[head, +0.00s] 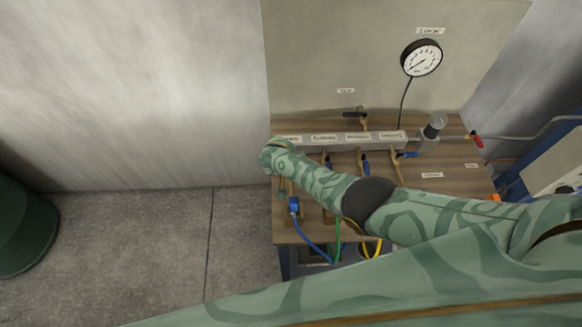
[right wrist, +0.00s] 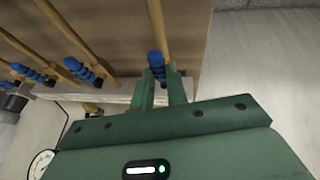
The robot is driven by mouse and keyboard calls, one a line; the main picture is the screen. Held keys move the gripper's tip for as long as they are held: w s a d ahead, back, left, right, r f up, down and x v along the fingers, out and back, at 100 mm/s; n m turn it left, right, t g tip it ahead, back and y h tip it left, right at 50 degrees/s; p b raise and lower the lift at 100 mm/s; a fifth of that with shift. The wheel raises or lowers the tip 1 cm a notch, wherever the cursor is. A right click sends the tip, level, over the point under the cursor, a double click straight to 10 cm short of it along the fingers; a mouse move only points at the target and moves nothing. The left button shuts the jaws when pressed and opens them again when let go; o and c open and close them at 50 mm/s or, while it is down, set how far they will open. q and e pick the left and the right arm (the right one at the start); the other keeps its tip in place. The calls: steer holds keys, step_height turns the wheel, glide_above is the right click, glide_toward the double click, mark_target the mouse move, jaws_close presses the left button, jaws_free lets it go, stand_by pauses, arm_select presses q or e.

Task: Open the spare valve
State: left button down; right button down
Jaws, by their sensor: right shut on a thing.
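A grey manifold bar (head: 375,142) with several labels too small to read lies on the wooden bench. Several brass valves with blue handles branch off it. My right arm reaches across the bench to the manifold's left end and hides the leftmost valve there. In the right wrist view, my right gripper (right wrist: 161,88) is shut on a blue valve handle (right wrist: 157,62), the one at the right end of the row. That handle looks roughly in line with its brass pipe (right wrist: 160,22). I cannot read which label belongs to it. My left gripper is not in view.
Neighbouring blue handles (right wrist: 79,68) sit close beside the held one. A pressure gauge (head: 421,58) is on the back panel. Blue, green and yellow hoses hang at the bench's front. A dark valve lever (head: 354,114) stands behind the manifold.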

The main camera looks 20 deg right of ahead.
steer(key=shift+a+m, duration=0.15)
steer(key=shift+m, duration=0.15)
steer(key=c, duration=1.4)
jaws_free()
steer(key=shift+w, duration=0.1)
